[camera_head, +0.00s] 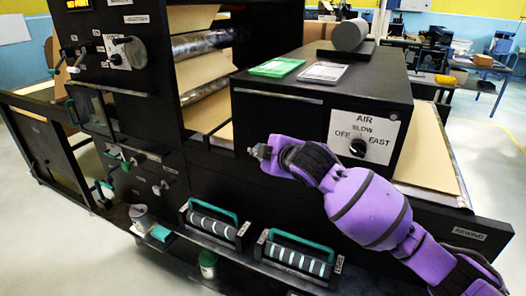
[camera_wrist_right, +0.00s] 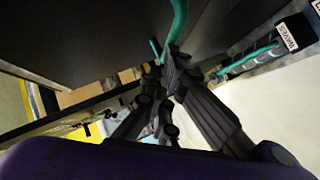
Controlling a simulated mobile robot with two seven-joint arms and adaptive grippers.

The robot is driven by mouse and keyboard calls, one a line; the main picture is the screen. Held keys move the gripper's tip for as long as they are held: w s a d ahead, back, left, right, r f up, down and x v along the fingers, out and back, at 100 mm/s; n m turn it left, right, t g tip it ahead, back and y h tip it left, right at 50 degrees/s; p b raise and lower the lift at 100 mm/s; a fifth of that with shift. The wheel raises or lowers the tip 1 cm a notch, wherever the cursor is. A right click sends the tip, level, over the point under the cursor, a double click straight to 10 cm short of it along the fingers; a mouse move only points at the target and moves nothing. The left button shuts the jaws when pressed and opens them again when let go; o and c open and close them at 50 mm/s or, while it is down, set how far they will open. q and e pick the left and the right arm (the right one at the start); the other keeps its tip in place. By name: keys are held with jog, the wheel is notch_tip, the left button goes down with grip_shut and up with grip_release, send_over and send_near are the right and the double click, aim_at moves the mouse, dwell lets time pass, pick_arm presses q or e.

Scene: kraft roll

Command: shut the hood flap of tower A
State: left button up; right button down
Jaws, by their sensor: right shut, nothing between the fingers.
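A large black housing (camera_head: 290,122) with an AIR dial panel (camera_head: 366,138) fills the middle of the head view. No label reading tower A is legible, and I cannot tell which panel is its hood flap. My right gripper (camera_head: 260,152) is shut and empty in front of the lower left part of this housing. In the right wrist view the right gripper (camera_wrist_right: 170,75) points away under a dark surface, with a teal bar (camera_wrist_right: 179,20) close to its fingertips; I cannot tell whether they touch. My left gripper is out of view.
Two roller units (camera_head: 213,222) (camera_head: 300,258) with teal handles sit on the low front ledge. A windowed panel (camera_head: 88,108) and knobs are on the left column. A grey roll (camera_head: 350,34) and a green packet (camera_head: 276,67) lie on the housing. Open floor is at the lower left.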

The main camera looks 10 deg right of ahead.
jog(key=shift+w+d, duration=0.1)
jog(key=shift+d, duration=0.05)
